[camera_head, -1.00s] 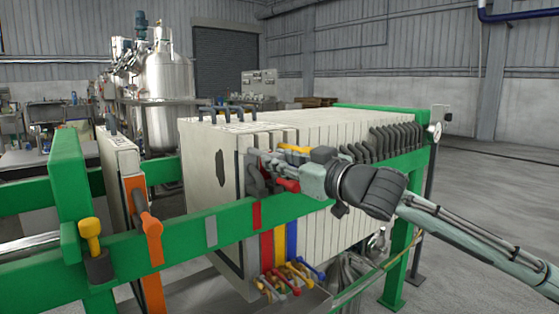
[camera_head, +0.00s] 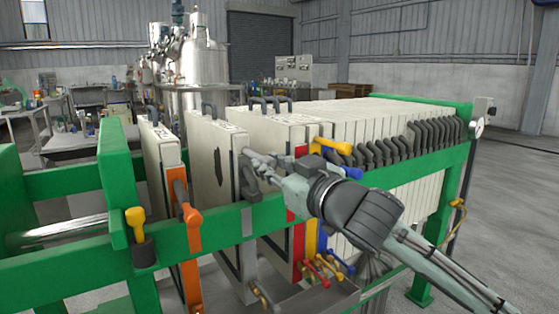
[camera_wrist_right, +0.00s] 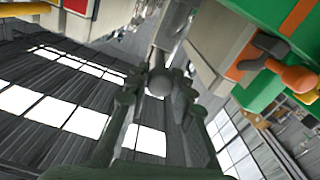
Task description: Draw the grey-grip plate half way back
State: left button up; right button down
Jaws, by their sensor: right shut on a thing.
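The grey-grip plate (camera_head: 213,150) is a cream slab with a dark mark on its face and a grey strip at its edge. It stands upright across the green rails, apart from the orange-grip plate (camera_head: 158,145) on its left and from the plate stack on its right. My right gripper (camera_head: 256,165) is shut on its grey grip (camera_head: 250,188), whose round knob (camera_wrist_right: 158,82) shows between the fingers in the right wrist view. The gripper hides part of the grip. My left gripper is not in view.
The stack (camera_head: 350,115) begins with plates with red, yellow and blue edge strips. The green side rail (camera_head: 110,265) runs along the front. A yellow-topped knob (camera_head: 136,222) stands at its left, and an orange grip (camera_head: 190,215) sticks out nearby. A gap lies between the grey-grip plate and the stack.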

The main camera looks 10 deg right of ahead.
jog(key=c, duration=1.3)
grip_release()
jog(key=v, duration=0.7)
jog(key=shift+s, duration=0.25)
jog(key=shift+d, duration=0.1)
